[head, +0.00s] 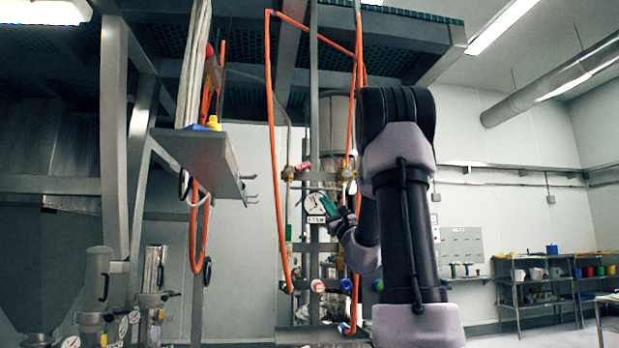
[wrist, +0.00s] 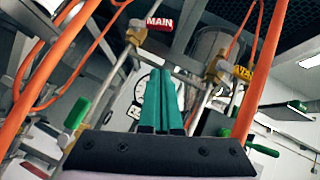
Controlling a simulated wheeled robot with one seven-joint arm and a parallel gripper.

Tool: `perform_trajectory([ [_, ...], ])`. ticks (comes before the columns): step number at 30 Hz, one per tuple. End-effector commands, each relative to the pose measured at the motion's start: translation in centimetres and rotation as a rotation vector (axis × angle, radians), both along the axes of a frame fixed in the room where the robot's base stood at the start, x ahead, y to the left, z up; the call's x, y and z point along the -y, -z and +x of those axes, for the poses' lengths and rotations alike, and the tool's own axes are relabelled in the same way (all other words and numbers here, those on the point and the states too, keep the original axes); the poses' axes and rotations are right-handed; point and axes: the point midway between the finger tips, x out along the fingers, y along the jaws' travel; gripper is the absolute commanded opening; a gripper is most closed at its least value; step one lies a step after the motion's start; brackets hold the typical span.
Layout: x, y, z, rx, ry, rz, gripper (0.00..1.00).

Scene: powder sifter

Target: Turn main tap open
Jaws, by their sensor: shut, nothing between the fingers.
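The main tap shows in the wrist view as a red piece marked MAIN (wrist: 160,22) beside a brass valve body (wrist: 137,32) on a pipe, at top centre. In the head view a red piece (head: 303,166) sits on the brass fittings of the pipe frame and looks like the same tap. My gripper (wrist: 162,75) has teal fingers that lie together with nothing between them. It points up the frame, below and apart from the red piece. In the head view my gripper (head: 327,203) is in front of the gauge, lower than the red piece.
A round gauge (head: 313,207) is behind my fingers. Orange hoses (wrist: 262,65) run on both sides of the gripper. A green handle (wrist: 76,113) is at left. A metal shelf (head: 205,155) juts out at left.

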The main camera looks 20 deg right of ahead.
Motion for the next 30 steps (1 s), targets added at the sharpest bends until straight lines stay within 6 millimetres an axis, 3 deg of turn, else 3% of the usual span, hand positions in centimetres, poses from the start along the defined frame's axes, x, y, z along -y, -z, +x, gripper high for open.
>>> perform_trajectory([
  [5,-0.2,-1.7,1.8,0.003,-0.002,-0.002,0.00],
  [15,-0.7,-6.4,7.3,0.003,-0.003,-0.002,0.00],
  [22,-1.8,-9.4,7.6,0.003,-0.002,-0.003,0.00],
  [30,-2.2,-10.1,7.7,0.000,-0.002,-0.002,0.00],
])
